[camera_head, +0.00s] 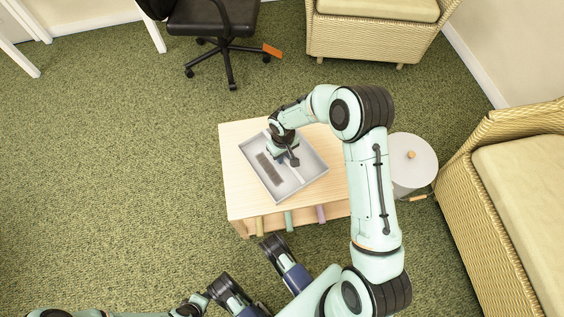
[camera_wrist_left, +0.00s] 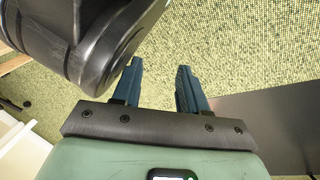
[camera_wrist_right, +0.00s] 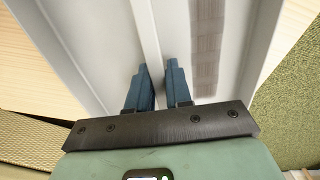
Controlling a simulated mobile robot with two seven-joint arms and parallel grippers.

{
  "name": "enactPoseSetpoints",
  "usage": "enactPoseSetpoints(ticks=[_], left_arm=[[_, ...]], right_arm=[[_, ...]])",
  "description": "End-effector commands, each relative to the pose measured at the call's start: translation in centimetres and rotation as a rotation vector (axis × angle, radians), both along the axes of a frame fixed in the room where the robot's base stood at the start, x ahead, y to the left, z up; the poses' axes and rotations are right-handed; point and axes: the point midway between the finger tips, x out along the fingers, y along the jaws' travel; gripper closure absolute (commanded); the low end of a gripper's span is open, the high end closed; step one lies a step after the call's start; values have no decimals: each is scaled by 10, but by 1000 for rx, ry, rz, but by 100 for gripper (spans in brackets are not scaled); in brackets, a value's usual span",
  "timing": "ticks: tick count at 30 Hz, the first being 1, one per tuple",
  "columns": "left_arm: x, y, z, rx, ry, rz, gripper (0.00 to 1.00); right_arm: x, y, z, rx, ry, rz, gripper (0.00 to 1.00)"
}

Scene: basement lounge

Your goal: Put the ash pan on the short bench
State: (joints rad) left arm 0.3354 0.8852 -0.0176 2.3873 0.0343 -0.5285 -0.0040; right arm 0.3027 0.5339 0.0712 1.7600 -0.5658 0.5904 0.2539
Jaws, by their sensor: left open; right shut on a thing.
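The ash pan (camera_head: 308,178) is a shallow grey rectangular tray with a darker textured strip inside. It lies over the short bench (camera_head: 237,207), a low light-wood piece, turned at an angle to its edges; I cannot tell whether it rests fully on the top. My right gripper (camera_head: 291,160) reaches down into the pan from above. In the right wrist view the fingers (camera_wrist_right: 158,70) are shut on a thin raised ridge of the pan (camera_wrist_right: 110,65). My left gripper (camera_wrist_left: 158,68) is open and empty above the carpet in the left wrist view.
A round white-topped bin or stool (camera_head: 412,160) stands right of the bench. Wicker seats (camera_head: 470,190) (camera_head: 365,37) stand right and behind. A black swivel chair (camera_head: 212,20) is at the back. Coloured items (camera_head: 289,221) show under the bench's front. Carpet at left is clear.

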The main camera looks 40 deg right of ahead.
Motion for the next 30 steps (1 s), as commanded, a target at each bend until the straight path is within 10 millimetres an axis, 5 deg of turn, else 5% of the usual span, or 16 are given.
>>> enactPoseSetpoints(ticks=[13,26,27,29,30], left_arm=[[-29,4,-22,-6,96,9,57],[-33,4,-24,-7,109,9,57],[-33,4,-23,-7,110,9,57],[-33,4,-23,-7,110,9,57],[-33,4,-23,-7,110,9,57]], right_arm=[[0,0,-49,0,0,-2,100],[0,0,-52,0,-1,-1,100],[0,0,-52,0,0,-1,71],[0,0,-52,0,0,-1,55],[0,0,-52,0,0,-1,55]])
